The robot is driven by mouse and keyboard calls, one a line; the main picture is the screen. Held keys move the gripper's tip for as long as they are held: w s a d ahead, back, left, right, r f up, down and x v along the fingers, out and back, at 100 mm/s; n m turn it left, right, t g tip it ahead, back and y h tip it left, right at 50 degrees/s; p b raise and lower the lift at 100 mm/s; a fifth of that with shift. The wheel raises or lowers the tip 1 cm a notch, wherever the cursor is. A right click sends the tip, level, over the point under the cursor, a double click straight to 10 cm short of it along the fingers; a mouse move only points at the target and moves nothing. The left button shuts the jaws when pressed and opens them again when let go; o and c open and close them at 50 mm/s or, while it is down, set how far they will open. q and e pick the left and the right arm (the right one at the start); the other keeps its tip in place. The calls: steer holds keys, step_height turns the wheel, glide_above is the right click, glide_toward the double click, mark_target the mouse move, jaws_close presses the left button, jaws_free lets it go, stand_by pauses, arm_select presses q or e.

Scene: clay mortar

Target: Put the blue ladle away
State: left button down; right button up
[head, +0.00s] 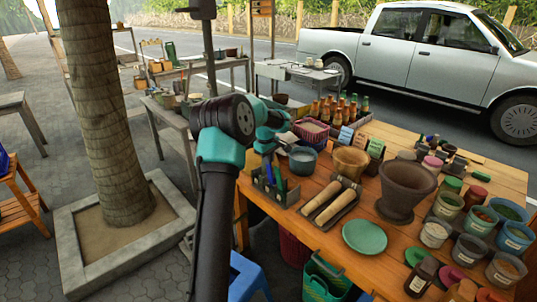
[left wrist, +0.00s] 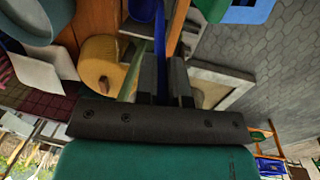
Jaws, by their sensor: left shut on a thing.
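My left gripper (head: 267,160) points down over a dark utensil holder (head: 291,197) at the left end of the wooden table. In the left wrist view my left gripper (left wrist: 164,88) is shut on the blue ladle (left wrist: 160,45), whose blue shaft runs away from between the fingers. In the head view a blue piece of the ladle (head: 282,184) shows just below the gripper, at the holder. A green utensil (left wrist: 132,72) stands beside it. I cannot tell how deep the ladle sits in the holder. My right gripper is not in view.
A tray with two wooden rolls (head: 328,203), a green plate (head: 365,236) and a large clay mortar (head: 406,188) stand to the right. A grey-blue pot (head: 302,160) and a bottle crate (head: 340,122) are behind.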

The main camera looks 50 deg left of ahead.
arm_select(q)
steer(key=shift+f, duration=0.65)
steer(key=c, duration=1.1)
jaws_free()
steer(key=r, duration=0.5)
steer(key=s+r, duration=0.1)
steer(key=r, duration=0.5)
steer(key=s+r, duration=0.1)
steer(key=r, duration=0.5)
steer(key=shift+s+d+r, duration=0.1)
steer(key=shift+s+r, duration=0.05)
steer(key=shift+s, duration=0.1)
